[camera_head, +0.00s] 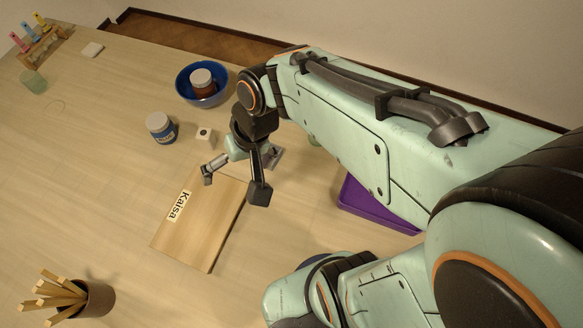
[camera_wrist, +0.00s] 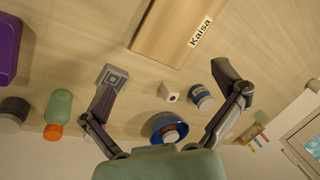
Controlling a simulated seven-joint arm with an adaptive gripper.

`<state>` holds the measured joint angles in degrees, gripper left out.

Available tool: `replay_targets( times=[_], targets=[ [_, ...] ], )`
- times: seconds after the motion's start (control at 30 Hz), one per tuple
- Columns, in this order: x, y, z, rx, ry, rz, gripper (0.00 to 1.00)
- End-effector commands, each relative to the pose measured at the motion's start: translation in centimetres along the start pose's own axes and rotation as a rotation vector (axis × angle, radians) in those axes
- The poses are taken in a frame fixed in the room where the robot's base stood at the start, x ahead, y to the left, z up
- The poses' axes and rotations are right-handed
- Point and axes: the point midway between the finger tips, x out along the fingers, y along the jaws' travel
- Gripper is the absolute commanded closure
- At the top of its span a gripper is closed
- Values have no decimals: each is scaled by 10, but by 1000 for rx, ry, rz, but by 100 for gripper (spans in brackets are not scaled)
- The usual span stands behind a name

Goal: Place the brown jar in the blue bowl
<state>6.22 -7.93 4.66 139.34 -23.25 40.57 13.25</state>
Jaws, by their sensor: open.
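The blue bowl (camera_head: 216,100) stands on the table beyond my gripper in the head view. The brown jar (camera_head: 204,90) sits upright inside it, its pale lid on top. In the wrist view the blue bowl (camera_wrist: 150,128) is low in the middle, with the jar's lid (camera_wrist: 170,136) showing inside and the jar's body mostly hidden. My gripper (camera_head: 234,186) is open and empty, with its fingers spread apart above the table near the wooden board. It is clear of the bowl and jar. Both fingers also show in the wrist view (camera_wrist: 165,82).
A blue jar (camera_head: 161,128) and a white block (camera_head: 204,136) stand between bowl and board (camera_head: 207,228). A grey square piece (camera_wrist: 114,74), a green bottle (camera_wrist: 58,108) and a purple tray (camera_wrist: 9,45) lie to one side. A stick holder (camera_head: 97,299) stands at the front left.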

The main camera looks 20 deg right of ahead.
Motion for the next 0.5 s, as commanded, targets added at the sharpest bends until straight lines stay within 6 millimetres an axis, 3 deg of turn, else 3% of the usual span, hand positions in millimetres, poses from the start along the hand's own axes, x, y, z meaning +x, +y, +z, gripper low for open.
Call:
replay_targets(
  times=[0.1, 0.2, 0.33, 0.5],
  targets=[
    [-32, 23, 47, -56, -47, 139, 5],
    [-46, 34, 77, -70, -89, 192, 5],
    [-54, 41, 97, -72, -121, 215, 5],
    [-56, 42, 100, -73, -130, 218, 5]
  ],
)
